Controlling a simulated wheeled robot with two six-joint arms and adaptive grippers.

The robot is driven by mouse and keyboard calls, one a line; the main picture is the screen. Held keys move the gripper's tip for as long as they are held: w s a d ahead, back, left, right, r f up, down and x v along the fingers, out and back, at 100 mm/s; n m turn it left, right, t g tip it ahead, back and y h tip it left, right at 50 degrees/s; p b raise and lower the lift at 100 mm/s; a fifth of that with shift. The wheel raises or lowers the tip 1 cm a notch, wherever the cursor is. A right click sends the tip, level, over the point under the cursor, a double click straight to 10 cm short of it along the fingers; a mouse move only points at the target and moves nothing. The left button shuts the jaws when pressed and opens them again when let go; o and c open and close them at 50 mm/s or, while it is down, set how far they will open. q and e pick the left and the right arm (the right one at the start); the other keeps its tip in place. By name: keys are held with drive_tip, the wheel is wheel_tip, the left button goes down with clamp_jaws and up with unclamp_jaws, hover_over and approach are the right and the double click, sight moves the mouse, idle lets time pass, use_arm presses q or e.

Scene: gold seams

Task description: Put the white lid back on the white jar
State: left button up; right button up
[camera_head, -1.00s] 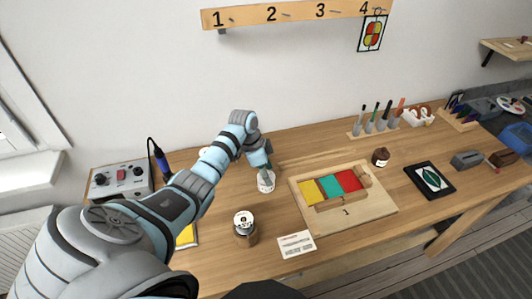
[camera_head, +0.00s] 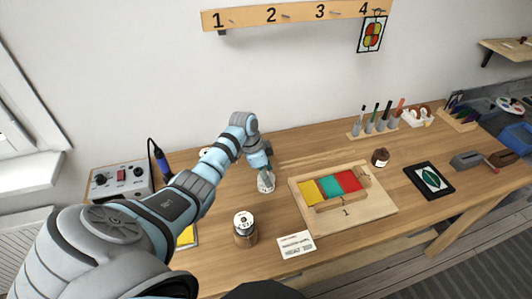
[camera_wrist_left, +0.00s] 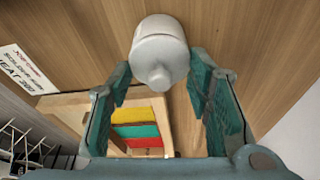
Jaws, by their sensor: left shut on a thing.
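The white jar (camera_head: 267,188) stands on the wooden bench, left of the wooden colour tray, partly hidden by my left gripper. My left gripper (camera_wrist_left: 160,62) is right above it, with a finger on each side of the white lid (camera_wrist_left: 160,66). The lid, with its round knob towards the camera, lies over the jar's mouth in the left wrist view, with the jar's white body (camera_wrist_left: 159,24) showing behind it. Whether the lid is seated or slightly raised cannot be told. My right gripper is not in view.
A brown jar with a white top (camera_head: 245,228) stands nearer, and a printed card (camera_head: 296,244) lies to its right. The wooden tray (camera_head: 372,208) with coloured panels is close on the right. A control box (camera_head: 121,180) stands at the left.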

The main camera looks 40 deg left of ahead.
use_arm(q)
drive_tip(key=shift+f, duration=0.2)
idle(0.4)
drive_tip(key=o, duration=1)
drive_tip(key=shift+o, duration=0.3)
drive_tip(key=o, duration=0.4)
drive_tip(key=shift+o, duration=0.2)
wheel_tip(320, 180, up, 3)
drive_tip(key=p, duration=0.3)
drive_tip(key=shift+r+p, duration=0.6)
drive_tip(key=shift+r, duration=1.4)
